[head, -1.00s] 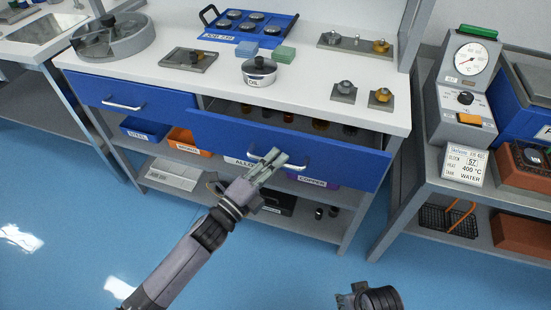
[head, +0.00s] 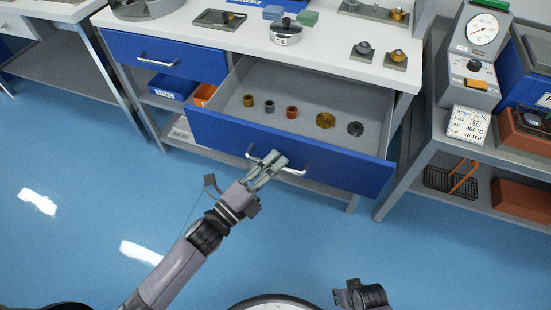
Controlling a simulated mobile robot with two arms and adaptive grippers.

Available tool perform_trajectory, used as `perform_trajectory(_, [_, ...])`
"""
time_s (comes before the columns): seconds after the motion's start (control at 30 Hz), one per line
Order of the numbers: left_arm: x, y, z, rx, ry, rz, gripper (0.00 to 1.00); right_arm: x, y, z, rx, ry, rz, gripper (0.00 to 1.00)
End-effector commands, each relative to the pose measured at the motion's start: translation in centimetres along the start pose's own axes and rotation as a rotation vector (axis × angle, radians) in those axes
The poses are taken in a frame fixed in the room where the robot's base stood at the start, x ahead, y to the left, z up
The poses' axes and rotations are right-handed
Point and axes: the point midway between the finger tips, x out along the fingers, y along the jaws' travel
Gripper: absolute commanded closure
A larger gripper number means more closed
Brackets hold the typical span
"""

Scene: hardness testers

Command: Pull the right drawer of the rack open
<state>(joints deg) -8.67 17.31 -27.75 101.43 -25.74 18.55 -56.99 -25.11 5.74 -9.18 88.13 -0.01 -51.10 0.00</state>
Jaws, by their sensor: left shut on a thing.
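The right drawer (head: 340,169) of the rack is pulled well out in the head view. Its grey inside shows several small round pieces, some brass, some dark, one reddish. My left gripper (head: 271,164) is shut on the white bar handle (head: 292,171) at the drawer's blue front. The handle's middle is partly hidden by the fingers. My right gripper (head: 343,297) is at the bottom edge of the view, low and apart from the rack; its fingers do not show clearly.
The left drawer (head: 165,58) is closed. The white worktop (head: 325,50) above carries an oil pot (head: 285,33) and small metal samples. A side bench (head: 415,187) with a dial tester (head: 478,50) stands at right. Blue floor (head: 80,180) is clear in front.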

Motion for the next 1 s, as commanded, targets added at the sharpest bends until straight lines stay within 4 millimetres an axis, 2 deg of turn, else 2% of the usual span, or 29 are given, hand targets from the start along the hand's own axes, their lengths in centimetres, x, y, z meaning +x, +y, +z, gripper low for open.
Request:
perform_trajectory(0.33, [-0.11, 0.14, -0.01, 0.003, 0.000, 0.003, 1.00, 0.05, 0.02, -0.03, 0.000, 0.001, 0.000, 0.60])
perform_trajectory(0.37, [-0.11, 0.14, -0.01, 0.003, 0.000, 0.004, 0.88, 0.04, 0.02, -0.03, 0.000, 0.001, 0.000, 0.60])
perform_trajectory(0.67, [-0.07, 0.05, -0.01, 0.002, 0.000, 0.001, 0.69, 0.03, 0.03, -0.04, 0.000, 0.001, 0.000, 0.60])
perform_trajectory(1.0, [-0.36, 0.03, -0.01, 0.000, 0.000, 0.001, 0.69, 0.01, -0.15, 0.03, 0.000, 0.000, -0.003, 0.60])
